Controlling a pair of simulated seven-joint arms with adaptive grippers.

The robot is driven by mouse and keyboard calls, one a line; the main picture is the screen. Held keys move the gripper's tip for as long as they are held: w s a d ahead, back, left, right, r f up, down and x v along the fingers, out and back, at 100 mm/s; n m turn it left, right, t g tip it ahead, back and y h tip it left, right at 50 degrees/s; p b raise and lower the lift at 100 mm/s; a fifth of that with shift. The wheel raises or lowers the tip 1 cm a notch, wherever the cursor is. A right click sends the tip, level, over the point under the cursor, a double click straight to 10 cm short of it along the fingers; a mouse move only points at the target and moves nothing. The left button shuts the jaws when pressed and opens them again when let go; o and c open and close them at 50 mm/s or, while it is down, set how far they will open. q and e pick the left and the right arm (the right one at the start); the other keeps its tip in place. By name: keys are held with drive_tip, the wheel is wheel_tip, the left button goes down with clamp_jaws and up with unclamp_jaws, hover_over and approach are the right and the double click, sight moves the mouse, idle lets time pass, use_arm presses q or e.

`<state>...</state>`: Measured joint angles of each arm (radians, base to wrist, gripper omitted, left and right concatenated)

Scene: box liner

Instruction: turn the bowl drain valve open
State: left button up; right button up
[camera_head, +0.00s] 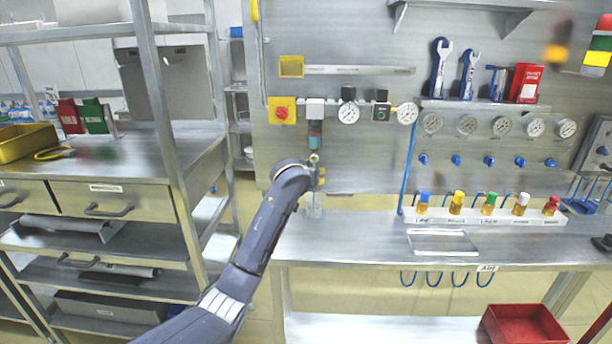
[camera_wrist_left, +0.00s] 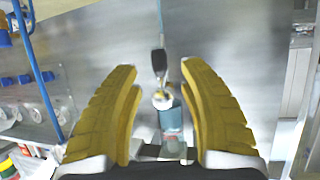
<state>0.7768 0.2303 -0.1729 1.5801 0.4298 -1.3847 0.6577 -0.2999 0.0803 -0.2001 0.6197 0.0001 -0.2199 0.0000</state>
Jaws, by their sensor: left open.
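The filter bowl (camera_head: 315,134) is a teal cylinder under a grey head on the back panel. A small pale brassy drain valve (camera_head: 314,158) sits at its underside. My left gripper (camera_head: 318,174) is just below the bowl, its yellow fingers partly hidden by my wrist. In the left wrist view the open fingers (camera_wrist_left: 158,68) stand either side of the bowl (camera_wrist_left: 172,128) and the round valve end (camera_wrist_left: 162,101), with gaps visible on both sides. A dark part (camera_wrist_left: 159,62) with a thin line lies beyond the valve. My right gripper is not in view.
A gauge (camera_head: 348,112) and another gauge (camera_head: 407,113) are right of the bowl. A blue hose (camera_head: 408,165) runs down the panel. A clear container (camera_head: 314,206) stands below my gripper. The bench (camera_head: 350,240) is mostly clear; a rack of capped vials (camera_head: 484,215) is right.

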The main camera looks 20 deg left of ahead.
use_arm(q)
drive_tip(key=v, duration=0.6)
drive_tip(key=shift+s+r, duration=0.15)
drive_tip(key=shift+s, duration=0.2)
